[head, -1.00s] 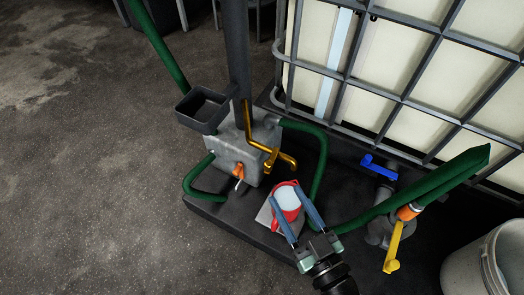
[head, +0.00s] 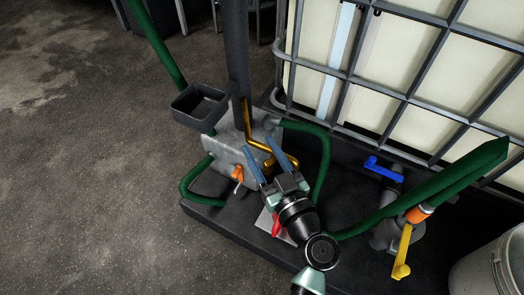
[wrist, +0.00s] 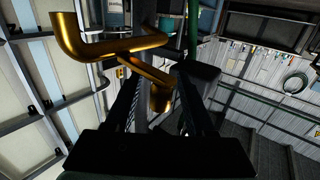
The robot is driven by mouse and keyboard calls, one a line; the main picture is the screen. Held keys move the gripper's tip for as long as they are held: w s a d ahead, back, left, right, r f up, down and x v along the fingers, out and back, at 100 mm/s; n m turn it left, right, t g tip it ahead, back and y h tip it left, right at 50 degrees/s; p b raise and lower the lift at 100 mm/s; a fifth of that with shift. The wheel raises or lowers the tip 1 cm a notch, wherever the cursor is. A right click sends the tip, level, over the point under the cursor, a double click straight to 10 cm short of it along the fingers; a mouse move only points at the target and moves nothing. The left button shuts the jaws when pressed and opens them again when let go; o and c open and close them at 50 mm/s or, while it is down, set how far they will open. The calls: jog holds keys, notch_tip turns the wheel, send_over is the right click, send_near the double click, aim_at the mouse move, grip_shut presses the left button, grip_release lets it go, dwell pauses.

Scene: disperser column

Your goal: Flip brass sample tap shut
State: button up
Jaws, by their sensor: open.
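The brass sample tap (head: 256,143) is a gold bent pipe on the grey block at the foot of the column. My gripper covers its outer end in the head view. In the wrist view, its brass pipe (wrist: 112,46) crosses the upper left, and a short brass cylinder (wrist: 161,98) shows between my fingers. I cannot tell whether they touch it. My gripper (head: 257,144) is open, its blue fingers reaching up to the tap; it also shows in the wrist view (wrist: 160,85).
A grey block (head: 229,156) carries an orange-handled valve (head: 237,173) left of my gripper. Green hoses (head: 322,155) curve nearby. A caged tank (head: 400,80) stands behind right. Blue (head: 378,166) and yellow (head: 402,255) handles and a white bucket (head: 485,265) are at right. Floor at left is clear.

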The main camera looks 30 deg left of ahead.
jog(key=shift+c, duration=0.2)
grip_shut()
jog(key=shift+a+f+m+t+h+b, duration=0.15)
jog(key=shift+a+m+t+h+b, duration=0.05)
jog(key=shift+m+t+h+b, duration=0.35)
jog(key=shift+w+a+m+t+h+b, duration=0.1)
jog(key=shift+m+t+h+b, duration=0.3)
jog(key=shift+t+h, duration=0.2)
jog(key=shift+o, duration=0.2)
grip_release()
